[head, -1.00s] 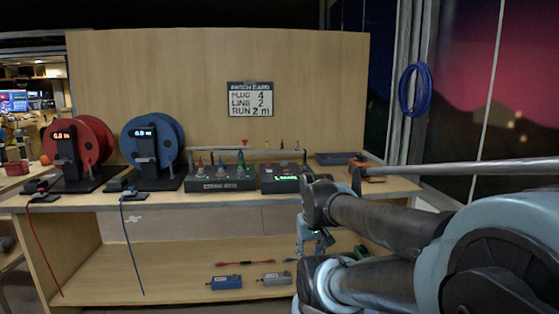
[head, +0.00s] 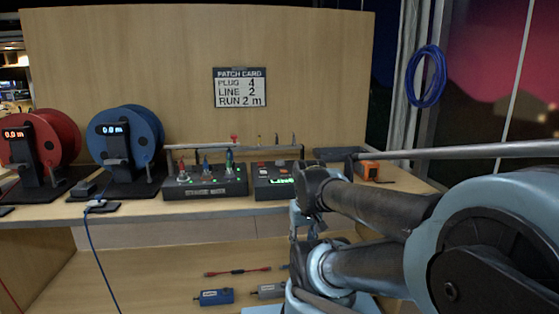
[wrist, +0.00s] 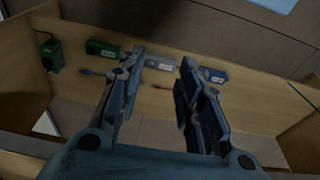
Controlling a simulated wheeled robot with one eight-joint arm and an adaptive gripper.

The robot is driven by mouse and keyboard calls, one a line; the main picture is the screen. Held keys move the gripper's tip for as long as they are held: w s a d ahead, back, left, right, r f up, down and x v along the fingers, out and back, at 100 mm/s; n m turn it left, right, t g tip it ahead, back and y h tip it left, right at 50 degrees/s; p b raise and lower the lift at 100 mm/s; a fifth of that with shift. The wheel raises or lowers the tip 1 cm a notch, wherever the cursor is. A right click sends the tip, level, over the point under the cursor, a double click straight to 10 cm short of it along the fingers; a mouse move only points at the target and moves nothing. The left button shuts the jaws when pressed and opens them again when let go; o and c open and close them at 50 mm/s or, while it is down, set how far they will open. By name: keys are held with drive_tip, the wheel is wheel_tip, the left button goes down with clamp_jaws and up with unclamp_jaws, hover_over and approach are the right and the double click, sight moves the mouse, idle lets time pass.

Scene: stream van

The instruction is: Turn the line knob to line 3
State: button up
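I cannot make out the line knob. The patch card (head: 240,88) on the back panel reads PLUG 4, LINE 2, RUN 2 m. My gripper (wrist: 161,62) is open and empty in the wrist view, its fingers apart, over the lower shelf; it is not on the line box.
Blue (head: 140,135) and red (head: 62,135) reels stand further left. A grey tray (head: 335,154) and orange tool (head: 369,169) lie at the right. The lower shelf (head: 160,275) holds small connector boxes.

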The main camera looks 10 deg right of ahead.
drive_tip(key=o, duration=0.3)
drive_tip(key=shift+o, duration=1)
wheel_tip(320, 180, up, 2)
drive_tip(key=shift+r+n, duration=0.2)
drive_tip(key=shift+n, duration=0.1)
wheel_tip(320, 180, up, 28)
drive_tip(key=f+n+g, duration=0.1)
drive_tip(key=n+g, duration=0.1)
drive_tip(key=n, duration=1.5)
hover_over(280, 160)
drive_tip(key=f, duration=1.6)
drive_tip(key=shift+s, duration=0.2)
